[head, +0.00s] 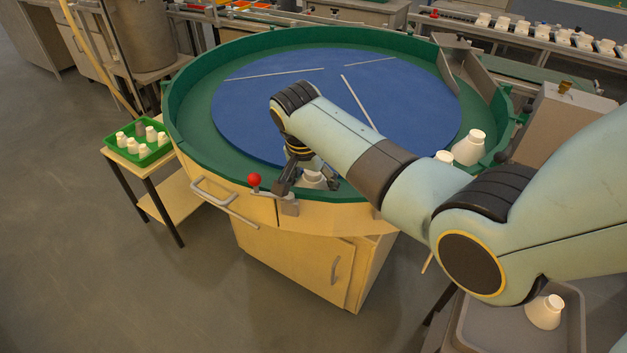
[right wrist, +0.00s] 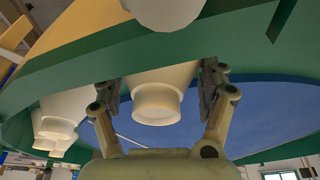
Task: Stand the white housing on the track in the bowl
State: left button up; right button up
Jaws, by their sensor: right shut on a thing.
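My right gripper (head: 305,184) points down over the near rim of the bowl (head: 200,143). It is shut on a white housing (head: 314,180), partly hidden by the fingers in the head view. In the right wrist view the held housing (right wrist: 155,98) sits between the two fingers, with its narrower collar showing. It is at the green track (head: 198,112) between the rim and the blue disc (head: 250,115); I cannot tell whether it touches the track. Two more white housings (head: 470,147) (head: 444,157) are at the bowl's right side. My left gripper is not in view.
A grey tray (head: 573,345) at the lower right has a white housing (head: 545,312) in it. A green tray (head: 112,147) with several small white parts stands on a side table at left. A red-knobbed lever (head: 254,180) and a metal guide (head: 458,62) are at the bowl.

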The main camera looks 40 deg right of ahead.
aim_at(307, 185)
jog(key=o, duration=1.4)
jog(key=shift+f, duration=0.1)
jog(key=p+v, duration=0.1)
jog(key=v, duration=1.1)
jog(key=shift+w+p, duration=0.1)
jog(key=shift+p, duration=0.25)
